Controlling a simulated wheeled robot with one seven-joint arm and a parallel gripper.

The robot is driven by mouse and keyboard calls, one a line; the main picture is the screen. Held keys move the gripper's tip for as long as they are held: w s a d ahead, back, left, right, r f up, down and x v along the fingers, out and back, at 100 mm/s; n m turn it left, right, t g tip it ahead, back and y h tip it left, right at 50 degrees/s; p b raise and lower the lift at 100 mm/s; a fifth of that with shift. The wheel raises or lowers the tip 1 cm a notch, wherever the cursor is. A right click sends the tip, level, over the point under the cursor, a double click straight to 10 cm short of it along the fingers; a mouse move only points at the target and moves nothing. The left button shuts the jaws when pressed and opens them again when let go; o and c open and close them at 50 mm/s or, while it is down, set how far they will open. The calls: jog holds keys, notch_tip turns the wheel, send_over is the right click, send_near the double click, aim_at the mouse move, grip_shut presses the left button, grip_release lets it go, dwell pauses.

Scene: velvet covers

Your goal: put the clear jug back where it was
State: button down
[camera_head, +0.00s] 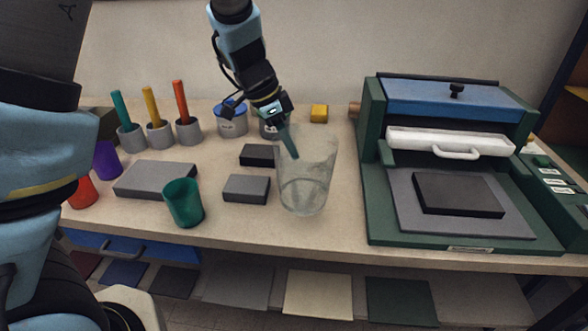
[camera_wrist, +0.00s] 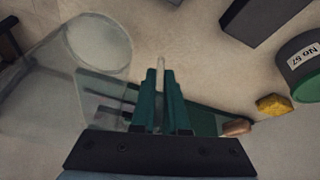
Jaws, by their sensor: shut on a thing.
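The clear jug (camera_head: 312,185) is upright, or nearly so, at the front middle of the bench, left of the press. My gripper (camera_head: 293,146) comes down from behind at its upper left side and is shut on it. In the wrist view the see-through jug (camera_wrist: 60,85) fills the left side, and a thin, pale part of it stands between the teal fingertips of my gripper (camera_wrist: 162,85). I cannot tell whether the jug's base touches the bench or hangs just above it.
A green press (camera_head: 375,190) stands close on the right. Dark grey blocks (camera_head: 246,188) and a green cup (camera_head: 184,203) are to the left. Behind are grey pots (camera_head: 188,132), a blue-topped tin (camera_head: 232,122) and a yellow lump (camera_head: 319,113). The bench's front edge is near.

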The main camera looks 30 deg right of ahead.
jog(key=shift+f+b, duration=0.3)
jog(key=shift+f, duration=1.9)
jog(key=c, duration=0.9)
grip_release()
jog(key=shift+f, duration=0.1)
jog(key=p+v, duration=0.1)
jog(key=v, duration=1.1)
jog(key=shift+r, duration=0.2)
jog(key=shift+w, duration=0.1)
